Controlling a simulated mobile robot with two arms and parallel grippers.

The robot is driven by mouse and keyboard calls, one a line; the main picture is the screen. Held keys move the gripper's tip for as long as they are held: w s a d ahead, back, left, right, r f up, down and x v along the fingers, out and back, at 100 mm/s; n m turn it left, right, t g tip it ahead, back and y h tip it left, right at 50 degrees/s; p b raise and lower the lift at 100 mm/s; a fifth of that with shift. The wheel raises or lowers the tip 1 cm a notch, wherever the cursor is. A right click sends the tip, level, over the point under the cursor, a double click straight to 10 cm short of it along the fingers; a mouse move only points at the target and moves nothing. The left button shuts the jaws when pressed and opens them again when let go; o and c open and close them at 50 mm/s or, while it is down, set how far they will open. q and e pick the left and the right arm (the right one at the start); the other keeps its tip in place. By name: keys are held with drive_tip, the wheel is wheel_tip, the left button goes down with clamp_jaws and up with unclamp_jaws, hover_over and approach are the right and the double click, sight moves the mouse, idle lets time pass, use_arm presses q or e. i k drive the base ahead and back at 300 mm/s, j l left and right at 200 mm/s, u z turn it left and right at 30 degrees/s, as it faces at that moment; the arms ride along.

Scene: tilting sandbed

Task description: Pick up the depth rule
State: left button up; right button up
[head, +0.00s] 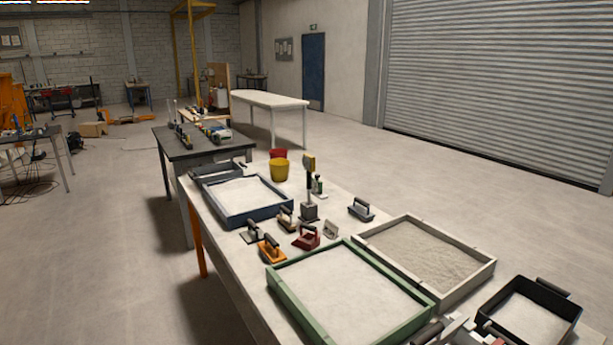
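An upright dark post with a yellow top, which looks like the depth rule (309,172), stands in a small grey block (309,211) on the long pale table (345,195). It is behind the green tray and to the right of the blue tray. I cannot make out any markings on it. Neither of my grippers can be made out in the head view.
Sand trays stand around it: blue (232,220), green (290,302), white (470,269) and black (560,308). Several hand floats, including orange (270,250) and red (307,238), lie nearby. Yellow (279,171) and red (279,153) buckets stand behind. Partly cut-off tools (452,328) lie at the bottom edge.

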sight(308, 161)
drive_tip(key=i+j, duration=0.15)
drive_tip(key=j, duration=0.3)
drive_tip(key=i+j, duration=0.15)
drive_tip(key=j, duration=0.3)
drive_tip(key=i+j+z, duration=0.1)
drive_tip(key=j, duration=0.3)
drive_tip(key=i+j, duration=0.15)
drive_tip(key=j, duration=0.3)
drive_tip(key=i+j, duration=0.1)
drive_tip(key=j, duration=0.35)
drive_tip(key=z, duration=0.05)
